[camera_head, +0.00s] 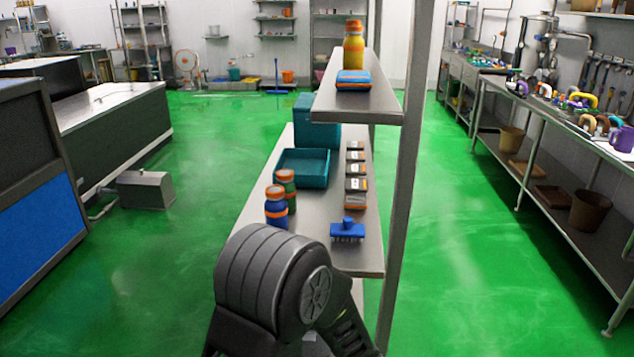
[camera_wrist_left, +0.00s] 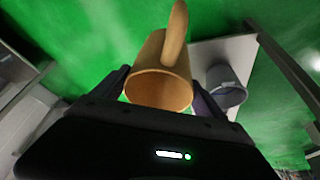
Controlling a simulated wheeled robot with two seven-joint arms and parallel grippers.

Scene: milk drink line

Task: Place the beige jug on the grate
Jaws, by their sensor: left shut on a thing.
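The beige jug (camera_wrist_left: 160,88) is in the left wrist view, with its open rim towards the camera and its handle pointing up in the picture. My left gripper (camera_wrist_left: 162,94) has its dark fingers on both sides of the jug and is shut on it. Green floor shows behind the jug. In the head view neither the jug nor a gripper can be seen; only a black arm link of mine shows at the bottom. I cannot make out a grate in either view. My right gripper is not in view.
A metal shelf unit (camera_head: 335,252) stands ahead with bottles, a teal tray (camera_head: 303,168) and a blue brush (camera_head: 347,231). A long bench (camera_head: 560,122) with jugs runs along the right. A grey-blue container (camera_wrist_left: 226,87) is beside the jug in the wrist view.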

